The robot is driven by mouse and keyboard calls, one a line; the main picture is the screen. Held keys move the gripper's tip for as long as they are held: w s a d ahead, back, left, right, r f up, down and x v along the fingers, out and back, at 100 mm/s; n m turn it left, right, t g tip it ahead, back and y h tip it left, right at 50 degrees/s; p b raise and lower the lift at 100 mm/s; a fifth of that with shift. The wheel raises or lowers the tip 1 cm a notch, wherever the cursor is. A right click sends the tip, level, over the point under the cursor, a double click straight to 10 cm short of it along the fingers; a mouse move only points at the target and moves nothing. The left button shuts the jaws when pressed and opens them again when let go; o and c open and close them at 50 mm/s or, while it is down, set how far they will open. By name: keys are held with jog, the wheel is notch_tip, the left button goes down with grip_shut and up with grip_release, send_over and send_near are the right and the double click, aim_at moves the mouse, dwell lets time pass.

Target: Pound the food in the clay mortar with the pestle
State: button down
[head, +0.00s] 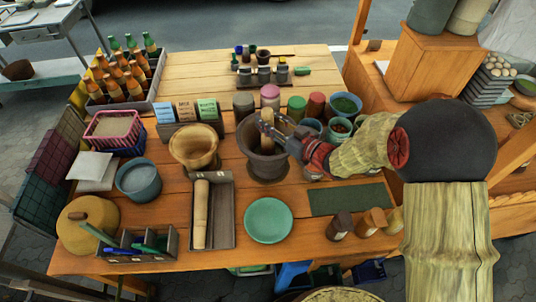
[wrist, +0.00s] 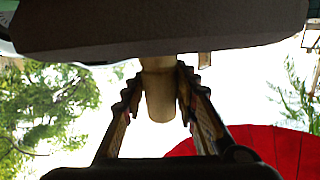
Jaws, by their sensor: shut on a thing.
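The dark clay mortar (head: 267,168) stands upright near the middle of the wooden table. A pale wooden pestle (head: 267,143) stands roughly upright with its lower part inside the mortar. My gripper (head: 266,127) reaches in from the right and is shut on the pestle's upper part. In the wrist view, the pestle (wrist: 158,92) sits between the two fingers of my gripper (wrist: 160,85), and a dark mass fills the top of the picture. The food inside the mortar is hidden, and I cannot tell whether the pestle touches the bottom.
A wooden mortar (head: 194,148) stands to the left. A second pestle (head: 201,212) lies in a grey tray (head: 222,225). A green plate (head: 268,220) and a dark green mat (head: 345,199) lie in front. Jars and bowls (head: 345,105) crowd behind and right of the mortar.

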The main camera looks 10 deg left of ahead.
aim_at(268, 111)
jog(key=shift+f, duration=0.1)
notch_tip(268, 111, up, 6)
jog(key=p, duration=0.4)
jog(key=shift+f, duration=0.25)
notch_tip(268, 111, down, 5)
jog(key=b, duration=0.4)
jog(key=shift+f, duration=0.15)
